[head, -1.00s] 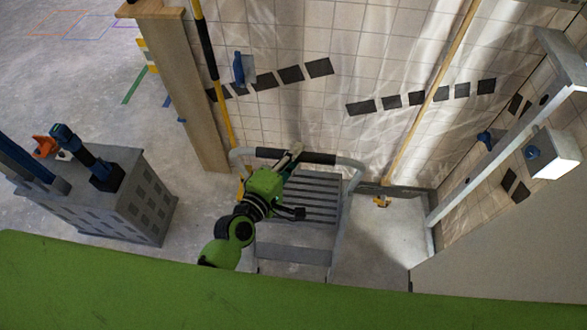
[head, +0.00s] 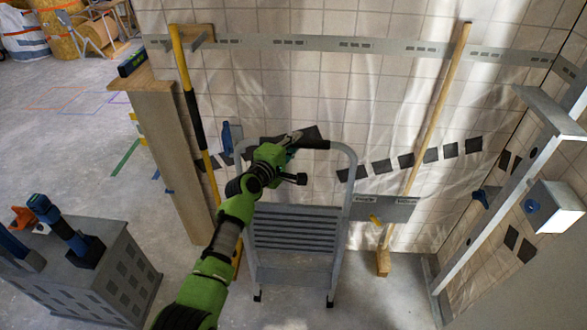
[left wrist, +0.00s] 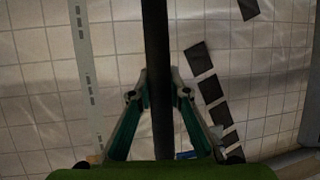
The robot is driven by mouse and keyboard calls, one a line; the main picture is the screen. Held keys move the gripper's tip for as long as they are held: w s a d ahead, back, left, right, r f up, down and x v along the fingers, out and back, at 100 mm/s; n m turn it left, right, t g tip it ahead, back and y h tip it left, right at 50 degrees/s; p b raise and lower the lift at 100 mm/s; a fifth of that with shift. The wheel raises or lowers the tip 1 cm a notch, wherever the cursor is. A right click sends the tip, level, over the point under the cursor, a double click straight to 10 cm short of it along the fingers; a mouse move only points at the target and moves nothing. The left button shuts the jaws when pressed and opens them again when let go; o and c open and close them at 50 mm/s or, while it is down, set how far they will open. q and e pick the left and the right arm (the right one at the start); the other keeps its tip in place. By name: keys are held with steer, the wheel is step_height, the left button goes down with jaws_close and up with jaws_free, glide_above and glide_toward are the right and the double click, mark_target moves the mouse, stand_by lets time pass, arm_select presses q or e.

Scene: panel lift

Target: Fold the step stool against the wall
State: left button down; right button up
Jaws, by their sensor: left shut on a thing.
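The step stool (head: 292,232) is grey, with slatted treads and a looped top rail. It stands in front of the tiled wall, its feet on the floor. My left gripper (head: 298,143) is at the black grip (head: 318,145) of the top rail, and hides part of it. In the left wrist view, the fingers of my left gripper (left wrist: 160,84) are shut around the black grip (left wrist: 156,40), which runs between them. The stool's frame and treads look close to one plane; I cannot tell whether it touches the wall. My right gripper is not in view.
A grey wall plate (head: 396,209) with a yellow piece (head: 375,220) is right of the stool. A wooden pole (head: 425,130) and a yellow-and-black pole (head: 188,100) lean at either side. A grey perforated cabinet (head: 100,285) stands left. A metal frame (head: 520,170) stands right.

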arm_select(q)
steer(key=w+b, duration=0.4)
steer(key=w, duration=0.3)
steer(key=shift+f, duration=0.15)
steer(key=c, duration=1.9)
jaws_free()
steer(key=shift+w+a, duration=0.1)
steer(key=shift+w, duration=0.05)
steer(key=v, duration=1.2)
